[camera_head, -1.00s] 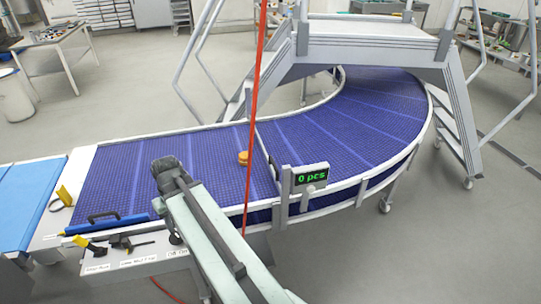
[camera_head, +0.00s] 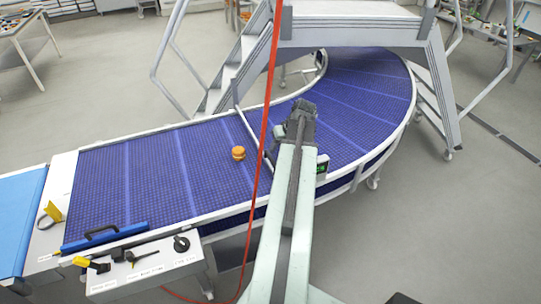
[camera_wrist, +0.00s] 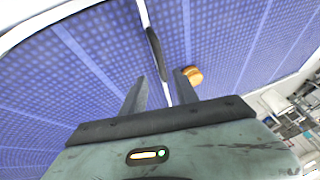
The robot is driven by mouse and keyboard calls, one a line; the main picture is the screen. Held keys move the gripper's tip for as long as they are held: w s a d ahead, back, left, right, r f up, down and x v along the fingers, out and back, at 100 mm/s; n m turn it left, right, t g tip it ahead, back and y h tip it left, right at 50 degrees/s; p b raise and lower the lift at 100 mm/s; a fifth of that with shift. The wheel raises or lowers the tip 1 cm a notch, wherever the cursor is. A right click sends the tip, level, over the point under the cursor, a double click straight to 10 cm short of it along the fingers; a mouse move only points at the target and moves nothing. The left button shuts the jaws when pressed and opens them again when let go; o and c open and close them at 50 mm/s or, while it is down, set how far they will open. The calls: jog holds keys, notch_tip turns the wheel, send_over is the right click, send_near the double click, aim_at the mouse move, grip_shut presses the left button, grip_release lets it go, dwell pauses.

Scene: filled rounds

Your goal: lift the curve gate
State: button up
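The curve gate (camera_head: 244,124) is a thin pale bar lying across the blue belt where the straight part meets the curve. In the wrist view the gate (camera_wrist: 143,13) runs away from me and carries a black grip (camera_wrist: 154,52). My gripper (camera_head: 303,110) is over the belt, right of the gate in the head view. In the wrist view my gripper (camera_wrist: 158,88) is open and empty, its two fingers on either side of the bar's line. I cannot tell the height between fingers and bar. My arm hides the gate's near end in the head view.
A small orange round stack (camera_head: 238,153) sits on the belt (camera_head: 160,178) left of the gate. A red cable (camera_head: 268,110) hangs in front. A blue gate with a black handle (camera_head: 103,233) and a control panel (camera_head: 150,268) are at lower left. Grey steps (camera_head: 440,85) bridge the curve.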

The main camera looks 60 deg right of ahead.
jog(key=b+x, duration=0.5)
jog(key=x, duration=0.2)
jog(key=shift+w+f+b, duration=0.1)
jog(key=shift+b, duration=0.3)
grip_shut()
dwell(0.8)
